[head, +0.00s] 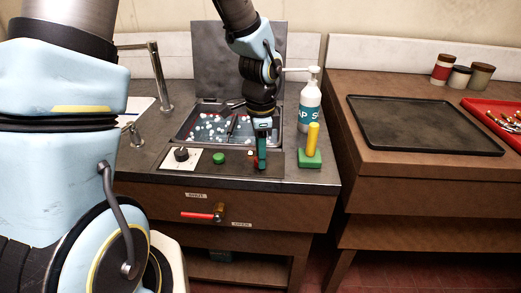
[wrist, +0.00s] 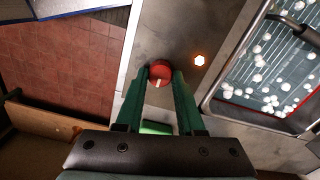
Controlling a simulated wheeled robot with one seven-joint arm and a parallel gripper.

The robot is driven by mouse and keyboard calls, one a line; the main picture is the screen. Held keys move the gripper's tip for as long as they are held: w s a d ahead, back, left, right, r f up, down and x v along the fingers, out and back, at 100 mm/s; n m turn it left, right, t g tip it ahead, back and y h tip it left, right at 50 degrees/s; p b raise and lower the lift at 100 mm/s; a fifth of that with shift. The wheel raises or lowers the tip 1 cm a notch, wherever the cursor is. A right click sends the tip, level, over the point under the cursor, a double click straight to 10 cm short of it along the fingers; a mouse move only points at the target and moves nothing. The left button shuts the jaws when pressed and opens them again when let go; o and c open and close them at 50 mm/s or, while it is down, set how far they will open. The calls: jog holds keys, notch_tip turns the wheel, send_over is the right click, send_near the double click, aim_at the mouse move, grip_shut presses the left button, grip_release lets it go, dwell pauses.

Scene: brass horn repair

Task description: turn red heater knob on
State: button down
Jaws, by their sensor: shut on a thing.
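The red heater knob (wrist: 160,70) is round with a pale pointer mark, set in the grey counter front in the wrist view. My gripper (wrist: 161,80) has its two green fingers closed on either side of the knob. In the head view my gripper (head: 261,164) points straight down at the panel in front of the sink and mostly hides the knob. A small lamp (wrist: 199,60) beside the knob glows orange-white in the wrist view.
The sink (head: 185,130) holds water with white bits. A green knob (head: 218,158) and a black dial (head: 181,154) sit left of my gripper. A soap bottle (head: 309,108) and a yellow-handled green block (head: 310,158) stand right. A red-handled valve (head: 198,215) is below.

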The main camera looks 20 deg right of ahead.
jog(key=shift+m, duration=0.4)
jog(key=c, duration=0.5)
grip_release()
notch_tip(320, 180, up, 11)
jog(key=shift+f+b, duration=0.1)
jog(key=shift+b, duration=0.35)
jog(key=a+f+n, duration=0.1)
jog(key=a+n, duration=0.5)
jog(key=a, duration=0.2)
jog(key=a+f+n+t, duration=0.1)
jog(key=a+n, duration=0.6)
jog(key=a, duration=0.2)
jog(key=w+a+f+n, duration=0.1)
jog(key=a+f+n, duration=0.1)
jog(key=a+n, duration=0.5)
jog(key=shift+a+t, duration=0.3)
jog(key=shift+a, duration=0.65)
